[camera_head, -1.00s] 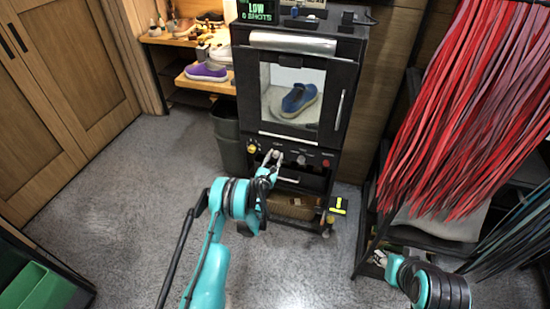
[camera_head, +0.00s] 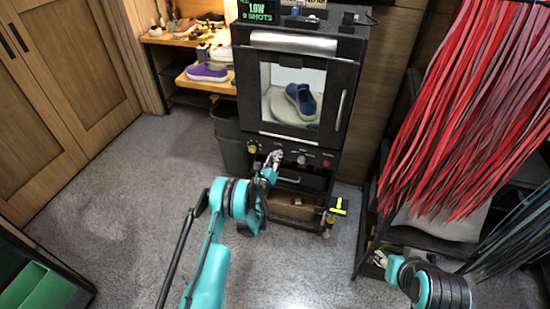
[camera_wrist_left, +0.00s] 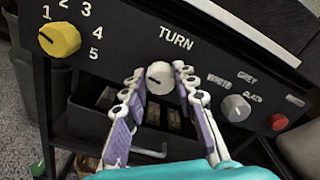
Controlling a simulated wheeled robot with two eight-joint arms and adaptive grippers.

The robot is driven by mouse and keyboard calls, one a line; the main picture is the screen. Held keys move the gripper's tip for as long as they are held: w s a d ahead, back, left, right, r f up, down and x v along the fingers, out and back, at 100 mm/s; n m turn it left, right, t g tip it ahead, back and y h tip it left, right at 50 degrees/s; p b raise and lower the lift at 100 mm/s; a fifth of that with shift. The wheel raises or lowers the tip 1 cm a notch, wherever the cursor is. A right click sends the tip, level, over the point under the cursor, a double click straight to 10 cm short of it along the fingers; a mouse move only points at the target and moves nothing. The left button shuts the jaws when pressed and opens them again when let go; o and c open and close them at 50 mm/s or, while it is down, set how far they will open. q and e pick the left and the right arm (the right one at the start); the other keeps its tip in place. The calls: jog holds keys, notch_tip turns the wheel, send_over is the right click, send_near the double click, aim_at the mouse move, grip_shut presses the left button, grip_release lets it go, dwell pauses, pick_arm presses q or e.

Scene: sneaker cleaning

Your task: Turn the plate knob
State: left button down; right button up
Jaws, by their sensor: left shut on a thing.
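The plate knob (camera_wrist_left: 160,77) is a round pale knob under the word TURN on the black front panel. My left gripper (camera_head: 275,157) reaches that panel from below; in the left wrist view its two fingers (camera_wrist_left: 161,80) are shut on the knob, one on each side. Above the panel, a blue shoe (camera_head: 303,99) stands on a pale round plate (camera_head: 280,105) behind the cabinet's window. My right gripper (camera_head: 380,258) is low at the right, away from the cabinet, too small to tell if it is open.
A yellow numbered knob (camera_wrist_left: 60,40) is left of the plate knob; a grey knob (camera_wrist_left: 236,108) and a red button (camera_wrist_left: 278,122) are to its right. A dark bin (camera_head: 228,135) stands left of the cabinet. Red strips (camera_head: 465,110) hang at the right.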

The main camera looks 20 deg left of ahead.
pick_arm(q)
jog(key=shift+n, duration=0.7)
jog(key=c, duration=1.2)
grip_release()
notch_tip(320, 180, up, 10)
jog(key=shift+f, duration=0.1)
